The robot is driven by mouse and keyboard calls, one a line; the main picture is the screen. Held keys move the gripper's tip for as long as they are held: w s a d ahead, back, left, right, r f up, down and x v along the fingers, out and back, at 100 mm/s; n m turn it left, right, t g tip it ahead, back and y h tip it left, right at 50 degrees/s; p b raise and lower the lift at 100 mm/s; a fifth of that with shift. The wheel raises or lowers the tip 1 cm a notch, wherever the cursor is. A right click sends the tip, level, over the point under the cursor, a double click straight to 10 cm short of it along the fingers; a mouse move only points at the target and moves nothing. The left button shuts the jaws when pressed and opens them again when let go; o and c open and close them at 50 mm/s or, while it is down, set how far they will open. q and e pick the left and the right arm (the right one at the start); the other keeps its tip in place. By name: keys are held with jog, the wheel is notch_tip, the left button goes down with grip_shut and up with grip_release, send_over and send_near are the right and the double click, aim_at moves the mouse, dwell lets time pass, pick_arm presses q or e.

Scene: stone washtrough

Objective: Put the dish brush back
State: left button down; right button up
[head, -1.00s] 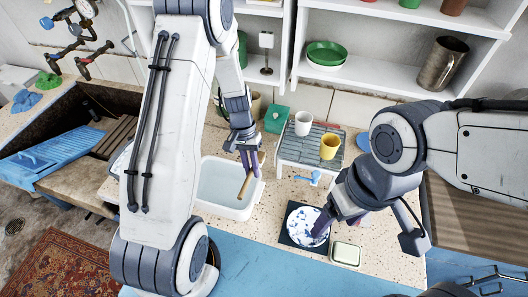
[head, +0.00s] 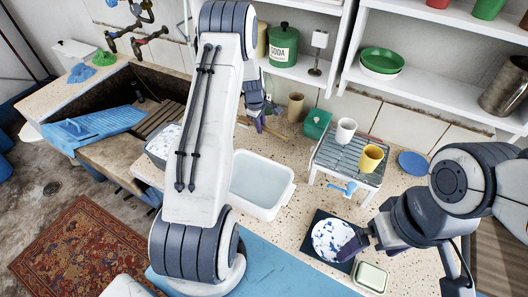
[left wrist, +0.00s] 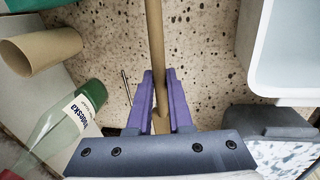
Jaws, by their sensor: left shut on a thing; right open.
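The dish brush shows as a long wooden handle (left wrist: 154,45) in the left wrist view; its bristle end cannot be made out. My left gripper (left wrist: 160,100) is shut on the handle. In the head view my left gripper (head: 258,113) is at the back of the counter, largely behind my arm, with part of the handle (head: 268,129) showing. A brown open cylinder (head: 295,107), perhaps the brush holder, stands just right of it; it also shows in the left wrist view (left wrist: 42,50). My right gripper (head: 352,247) is open at the right rim of the blue-and-white plate (head: 328,238).
A white basin (head: 262,186) stands in front of the left gripper. A green box (head: 317,123) and a rack (head: 335,160) with a white cup and a yellow cup are to the right. A labelled bottle (left wrist: 65,125) is close by the left gripper.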

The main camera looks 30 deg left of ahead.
aim_at(262, 149)
pick_arm(q)
jog(key=shift+a, duration=0.1)
notch_tip(262, 149, down, 9)
jog(key=p, duration=0.3)
jog(key=shift+f, duration=0.35)
jog(key=shift+f, duration=0.1)
jog(key=shift+f+b, duration=0.3)
jog(key=shift+b, duration=0.2)
jog(key=c, duration=0.8)
grip_release()
jog(key=shift+r, duration=0.15)
jog(key=shift+c, duration=0.2)
